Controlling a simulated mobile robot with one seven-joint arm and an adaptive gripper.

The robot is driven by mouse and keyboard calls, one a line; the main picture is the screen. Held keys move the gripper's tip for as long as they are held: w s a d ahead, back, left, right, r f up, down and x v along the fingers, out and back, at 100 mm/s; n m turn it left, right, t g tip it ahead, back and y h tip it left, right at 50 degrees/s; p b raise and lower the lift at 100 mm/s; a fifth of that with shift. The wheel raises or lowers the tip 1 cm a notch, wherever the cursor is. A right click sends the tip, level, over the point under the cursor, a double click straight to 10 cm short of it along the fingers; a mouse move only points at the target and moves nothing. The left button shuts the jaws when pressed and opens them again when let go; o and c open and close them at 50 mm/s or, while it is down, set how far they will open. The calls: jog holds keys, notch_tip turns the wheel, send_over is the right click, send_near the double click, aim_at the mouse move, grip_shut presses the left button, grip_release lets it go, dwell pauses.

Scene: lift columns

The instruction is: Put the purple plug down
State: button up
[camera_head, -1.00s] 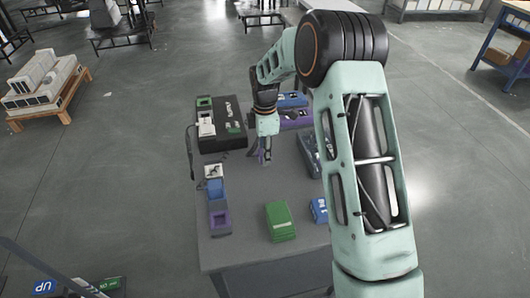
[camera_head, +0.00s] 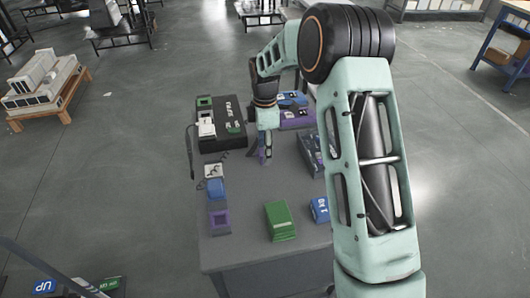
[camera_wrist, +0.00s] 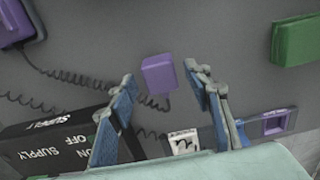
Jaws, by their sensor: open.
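The purple plug (camera_wrist: 158,74) rests on the grey table top between and just beyond my open fingers in the wrist view, with a coiled black cord trailing from it. My gripper (camera_wrist: 160,90) points down at the table with its two blue-padded fingers spread to either side of the plug, and I see a gap on each side. In the head view my gripper (camera_head: 264,158) is low over the middle of the table, and the plug is mostly hidden there behind the fingers.
A black supply box (camera_head: 222,128) stands at the table's back left. A blue and a purple socket (camera_head: 219,222) are at the left edge. A green box (camera_head: 279,221) and a blue box (camera_head: 319,209) stand at the front. The grey table (camera_head: 245,245) is bare between them.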

notch_tip(320, 180, up, 10)
dwell(0.3)
jog(key=shift+w+r, duration=0.1)
